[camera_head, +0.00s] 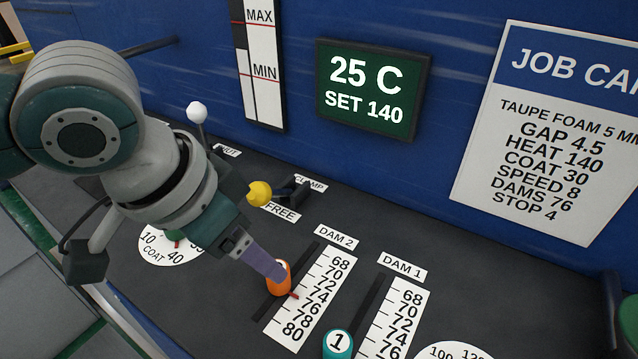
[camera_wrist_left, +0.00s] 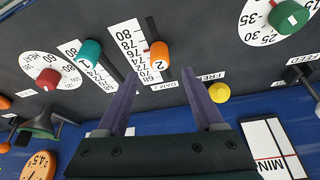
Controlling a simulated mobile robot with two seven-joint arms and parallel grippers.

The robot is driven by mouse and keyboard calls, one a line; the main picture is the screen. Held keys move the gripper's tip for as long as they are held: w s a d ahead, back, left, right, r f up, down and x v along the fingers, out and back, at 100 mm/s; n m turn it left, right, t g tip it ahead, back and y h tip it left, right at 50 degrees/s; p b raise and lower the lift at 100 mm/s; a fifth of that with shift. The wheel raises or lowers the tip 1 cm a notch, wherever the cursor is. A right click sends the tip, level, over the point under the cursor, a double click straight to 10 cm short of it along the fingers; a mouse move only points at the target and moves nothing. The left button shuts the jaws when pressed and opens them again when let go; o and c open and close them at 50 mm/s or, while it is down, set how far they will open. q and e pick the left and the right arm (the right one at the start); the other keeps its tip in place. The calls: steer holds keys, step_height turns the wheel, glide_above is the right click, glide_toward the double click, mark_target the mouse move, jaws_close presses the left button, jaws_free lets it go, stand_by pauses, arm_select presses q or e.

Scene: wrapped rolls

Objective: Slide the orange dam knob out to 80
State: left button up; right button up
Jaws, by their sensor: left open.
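The orange dam knob (camera_head: 280,278), marked 2 in the left wrist view (camera_wrist_left: 159,51), stands in the slot beside the DAM 2 scale (camera_head: 310,298). Its small red pointer lies at roughly 74 to 76; the exact mark is hard to read. My left gripper (camera_head: 268,266) is just over the knob in the head view and partly overlaps it. In the left wrist view its two purple fingers are spread (camera_wrist_left: 160,72), with the knob ahead of the gap between their tips. The fingers are open and hold nothing. My right gripper is out of view.
A teal knob marked 1 (camera_head: 338,343) stands beside the DAM 1 scale (camera_head: 395,320), to the right. A yellow knob (camera_head: 259,193) near the FREE label is behind my gripper. The coat dial (camera_head: 165,248) is left. A blue wall with a green display (camera_head: 372,88) rises behind.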

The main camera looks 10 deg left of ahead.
arm_select(q)
steer(key=b+x, duration=0.1)
steer(key=x, duration=0.6)
steer(key=shift+d+f+b, duration=0.1)
steer(key=shift+d+b, duration=0.05)
steer(key=shift+b, duration=0.2)
steer(key=shift+c, duration=0.3)
jaws_close()
stand_by(0.7)
